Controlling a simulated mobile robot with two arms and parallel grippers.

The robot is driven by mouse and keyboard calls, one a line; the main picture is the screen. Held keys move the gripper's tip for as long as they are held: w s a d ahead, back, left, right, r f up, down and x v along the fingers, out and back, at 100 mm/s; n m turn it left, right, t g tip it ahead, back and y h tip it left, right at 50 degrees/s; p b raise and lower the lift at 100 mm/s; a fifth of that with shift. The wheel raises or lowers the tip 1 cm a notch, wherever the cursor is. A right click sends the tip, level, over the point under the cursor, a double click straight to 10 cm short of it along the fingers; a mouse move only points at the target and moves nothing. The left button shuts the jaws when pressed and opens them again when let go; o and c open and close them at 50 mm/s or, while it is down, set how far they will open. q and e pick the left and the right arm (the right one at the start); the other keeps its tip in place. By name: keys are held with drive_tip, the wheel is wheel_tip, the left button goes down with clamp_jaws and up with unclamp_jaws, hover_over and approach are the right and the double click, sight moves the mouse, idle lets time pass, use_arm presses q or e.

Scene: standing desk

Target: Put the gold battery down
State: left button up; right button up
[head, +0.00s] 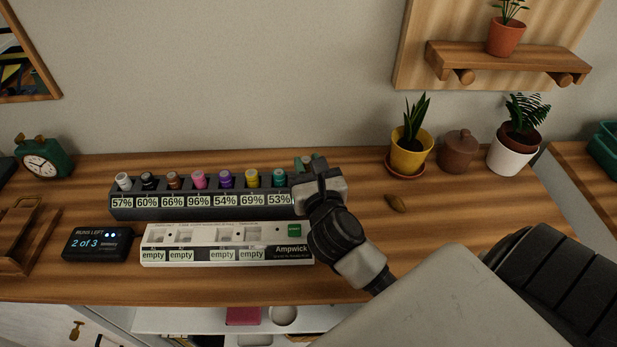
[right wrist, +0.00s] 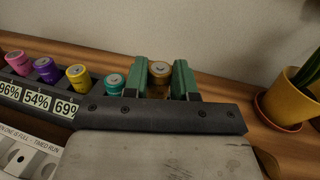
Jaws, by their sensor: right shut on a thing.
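My right gripper (head: 310,165) is at the right end of the dark battery rack (head: 160,212), covering that end in the head view. In the right wrist view its two green fingers (right wrist: 160,78) are closed on the gold battery (right wrist: 159,70), which stands upright between them. The battery's lower part is hidden by the gripper, so I cannot tell whether it touches the rack. The teal battery (head: 279,178), labelled 53%, stands just left of the gripper, with the yellow battery (head: 252,178) beside it. My left gripper is not in view.
Several other coloured batteries stand in the rack. A white Ampwick tester (head: 216,236) with "empty" labels lies in front, with a black counter box (head: 98,244) reading 2 of 3 to its left. A yellow plant pot (head: 409,154) stands right. Desk between is mostly clear.

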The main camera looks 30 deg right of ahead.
wheel_tip(320, 180, down, 3)
drive_tip(key=shift+b, duration=0.45)
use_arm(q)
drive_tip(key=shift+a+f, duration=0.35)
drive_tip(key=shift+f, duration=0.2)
use_arm(e)
drive_tip(key=shift+f, duration=0.1)
drive_tip(key=o, duration=0.9)
drive_tip(key=shift+f, duration=0.1)
drive_tip(key=shift+o, duration=0.2)
